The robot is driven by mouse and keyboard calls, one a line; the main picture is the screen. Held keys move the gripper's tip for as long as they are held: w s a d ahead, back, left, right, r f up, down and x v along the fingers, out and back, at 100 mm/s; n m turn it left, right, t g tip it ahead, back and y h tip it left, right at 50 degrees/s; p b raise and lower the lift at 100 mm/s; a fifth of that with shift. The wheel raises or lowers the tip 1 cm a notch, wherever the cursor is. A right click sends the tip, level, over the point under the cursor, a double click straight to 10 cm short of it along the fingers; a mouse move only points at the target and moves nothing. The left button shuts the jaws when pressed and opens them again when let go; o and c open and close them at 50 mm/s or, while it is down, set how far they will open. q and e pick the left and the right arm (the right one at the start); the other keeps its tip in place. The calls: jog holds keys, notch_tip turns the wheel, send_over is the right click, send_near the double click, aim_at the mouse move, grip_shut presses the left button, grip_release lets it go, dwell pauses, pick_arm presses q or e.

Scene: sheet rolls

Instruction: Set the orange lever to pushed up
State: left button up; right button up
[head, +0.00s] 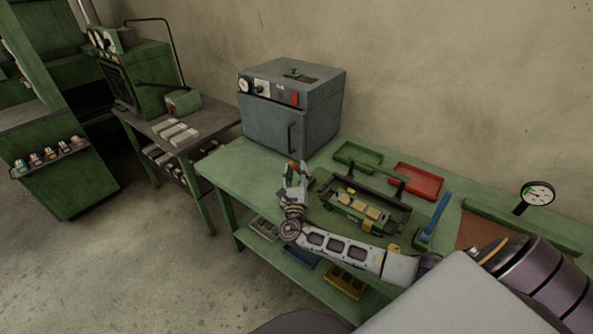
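My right gripper (297,168) is over the left part of the green workbench (232,170), in front of the grey oven. Its fingers look spread apart, pointing up and away from me. A small orange-red patch (291,166) shows at the fingers; it may be the orange lever, but it is too small to tell its shape or whether the gripper touches it. I cannot make out the lever's position. My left gripper is not in view.
The grey oven (273,126) stands at the bench's back left. A green tray (358,155), a red tray (416,181), a dark fixture (396,217), a blue upright handle (437,217) and a dial gauge (537,195) lie to the right of the gripper.

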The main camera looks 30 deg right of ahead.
jog(key=v, duration=1.1)
dwell(0.6)
